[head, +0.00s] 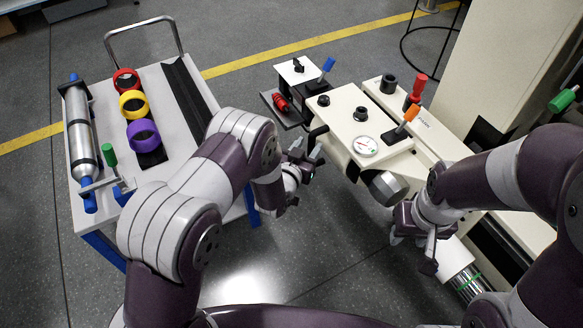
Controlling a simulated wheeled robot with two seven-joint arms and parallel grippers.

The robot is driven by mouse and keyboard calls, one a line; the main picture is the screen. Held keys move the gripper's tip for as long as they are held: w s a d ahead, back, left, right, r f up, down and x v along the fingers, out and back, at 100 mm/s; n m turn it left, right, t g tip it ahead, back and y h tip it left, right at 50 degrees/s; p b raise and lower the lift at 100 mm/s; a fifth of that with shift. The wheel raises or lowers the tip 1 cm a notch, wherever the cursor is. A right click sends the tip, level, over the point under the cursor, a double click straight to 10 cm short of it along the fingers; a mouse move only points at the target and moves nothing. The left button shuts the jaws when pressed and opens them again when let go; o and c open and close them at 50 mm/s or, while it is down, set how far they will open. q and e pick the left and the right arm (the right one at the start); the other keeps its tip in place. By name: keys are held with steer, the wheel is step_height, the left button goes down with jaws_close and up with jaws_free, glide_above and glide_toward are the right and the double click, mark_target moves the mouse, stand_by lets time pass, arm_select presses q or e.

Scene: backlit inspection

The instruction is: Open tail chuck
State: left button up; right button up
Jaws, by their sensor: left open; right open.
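A cream machine housing (345,122) with a round pressure gauge (365,145) stands right of centre. A lever with an orange grip (411,113), a lever with a red grip (418,86) and a lever with a blue grip (327,65) stick up from the machine. A grey cylindrical end (384,187) juts from its near side. I cannot tell which part is the tail chuck. My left gripper (306,165) is open and empty, just left of the housing. My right gripper (419,250) is open, below the grey end and beside a silver cylinder with green bands (468,281).
A cart (87,220) at left carries a silver cylinder with blue ends (82,132), red (126,80), yellow (133,103) and purple (142,134) rings, and a green-grip lever (109,156). Another green grip (563,100) is at far right. Floor between cart and machine is clear.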

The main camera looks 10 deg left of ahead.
arm_select(q)
steer(key=f+p+v, duration=0.1)
steer(key=p+v, duration=0.2)
steer(key=v, duration=0.6)
steer(key=shift+a+f, duration=0.3)
steer(key=shift+f, duration=0.05)
steer(key=shift+s, duration=0.1)
steer(key=shift+f, duration=0.1)
